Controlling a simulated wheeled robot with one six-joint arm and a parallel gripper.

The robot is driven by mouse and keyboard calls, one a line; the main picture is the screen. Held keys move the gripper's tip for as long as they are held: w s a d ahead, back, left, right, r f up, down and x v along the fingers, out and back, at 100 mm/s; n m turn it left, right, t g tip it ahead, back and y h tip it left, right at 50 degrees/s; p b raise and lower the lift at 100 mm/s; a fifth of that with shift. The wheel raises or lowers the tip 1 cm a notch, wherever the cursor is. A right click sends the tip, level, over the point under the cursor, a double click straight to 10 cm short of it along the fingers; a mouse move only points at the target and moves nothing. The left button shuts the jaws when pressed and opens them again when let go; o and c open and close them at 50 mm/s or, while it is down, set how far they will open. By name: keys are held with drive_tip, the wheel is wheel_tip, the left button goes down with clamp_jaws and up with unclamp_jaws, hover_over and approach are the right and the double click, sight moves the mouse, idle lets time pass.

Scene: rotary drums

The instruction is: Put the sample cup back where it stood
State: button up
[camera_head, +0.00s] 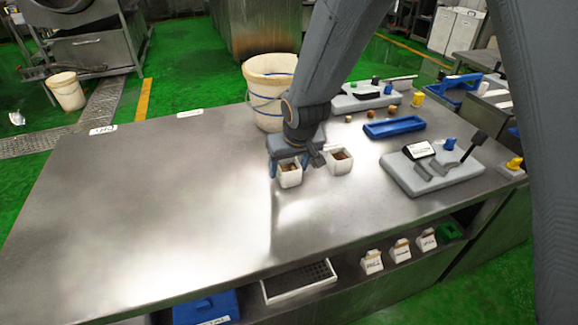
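Two small white square cups with brown contents are near the middle of the steel table. The left sample cup (290,180) is directly below my gripper (289,168), between its fingers, and the gripper appears closed on it. I cannot tell whether this cup's base touches the table. The right cup (340,166) stands upright on the table, just right of my gripper and apart from it. My gripper and wrist hide part of the left cup's top and the table behind it.
A white bucket (268,112) stands behind my gripper. A blue tray (394,128) and a grey fixture (440,172) with a black handle are to the right. Small brown pieces lie near the tray. The left half of the table (150,200) is clear, apart from labels at its back edge.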

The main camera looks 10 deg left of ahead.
drive_tip(key=shift+r, duration=0.15)
drive_tip(key=shift+r, duration=0.2)
drive_tip(key=b+v, duration=0.2)
drive_tip(key=v, duration=0.9)
drive_tip(key=shift+s+r, duration=0.15)
drive_tip(key=shift+r, duration=0.1)
drive_tip(key=s+d+f+m+g, duration=0.1)
drive_tip(key=s+d, duration=0.3)
drive_tip(key=d, duration=0.6)
drive_tip(key=s+d+f+m+g+h, duration=0.1)
drive_tip(key=s+d+f+m, duration=0.2)
drive_tip(key=d, duration=0.7)
drive_tip(key=s+d+f+m+g+h, duration=0.1)
drive_tip(key=s+d, duration=0.4)
drive_tip(key=d, duration=0.5)
wheel_tip(320, 180, down, 3)
drive_tip(key=shift+s+d+r+m, duration=0.2)
drive_tip(key=shift+m, duration=0.5)
